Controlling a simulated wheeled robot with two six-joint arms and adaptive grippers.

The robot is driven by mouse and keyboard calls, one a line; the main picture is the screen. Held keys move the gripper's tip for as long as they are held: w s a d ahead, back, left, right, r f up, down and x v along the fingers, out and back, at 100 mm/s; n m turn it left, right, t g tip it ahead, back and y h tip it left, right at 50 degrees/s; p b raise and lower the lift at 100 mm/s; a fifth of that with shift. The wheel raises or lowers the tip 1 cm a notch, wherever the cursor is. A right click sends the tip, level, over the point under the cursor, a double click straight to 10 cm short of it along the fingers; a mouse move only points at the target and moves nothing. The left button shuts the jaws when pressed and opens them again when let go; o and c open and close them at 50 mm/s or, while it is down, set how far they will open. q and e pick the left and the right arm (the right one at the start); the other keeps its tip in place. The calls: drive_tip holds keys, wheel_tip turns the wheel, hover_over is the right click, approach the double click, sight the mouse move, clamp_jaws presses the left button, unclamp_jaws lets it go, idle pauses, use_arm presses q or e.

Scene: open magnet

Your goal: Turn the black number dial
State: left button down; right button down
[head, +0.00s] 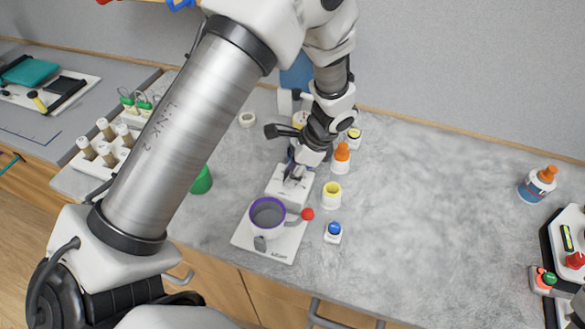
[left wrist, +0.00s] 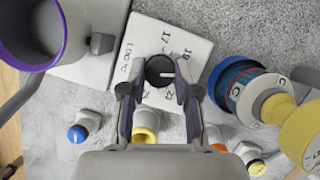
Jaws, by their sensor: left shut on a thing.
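The black number dial (left wrist: 160,70) has a white pointer line and sits on a white block (left wrist: 190,45) with printed numbers around it. My left gripper (left wrist: 157,92) reaches over the block with one finger on each side of the dial and is shut on it. In the head view my left gripper (head: 296,176) points down onto the white block (head: 281,194), and the dial is hidden there. My right gripper does not show.
A grey mug with a purple rim (head: 267,214) stands on a white plate (head: 285,246) beside the block. A yellow-topped cup (head: 331,192), blue-capped bottle (head: 333,232) and orange-capped bottle (head: 341,157) stand close on the right.

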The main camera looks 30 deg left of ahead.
use_arm(q)
drive_tip(key=n+g+p, duration=0.1)
drive_tip(key=n, duration=0.2)
drive_tip(key=shift+n+h, duration=0.3)
drive_tip(key=shift+h, duration=0.1)
drive_tip(key=shift+a+f+n+g+h+p, duration=0.1)
drive_tip(key=shift+n+g+h+p, duration=0.35)
drive_tip(key=shift+n, duration=0.85)
drive_tip(key=c, duration=0.8)
unclamp_jaws()
drive_tip(key=shift+c, duration=0.2)
drive_tip(key=shift+w+r, duration=0.15)
drive_tip(key=shift+r, duration=0.1)
drive_tip(key=v, duration=1.1)
drive_tip(key=shift+r, duration=0.2)
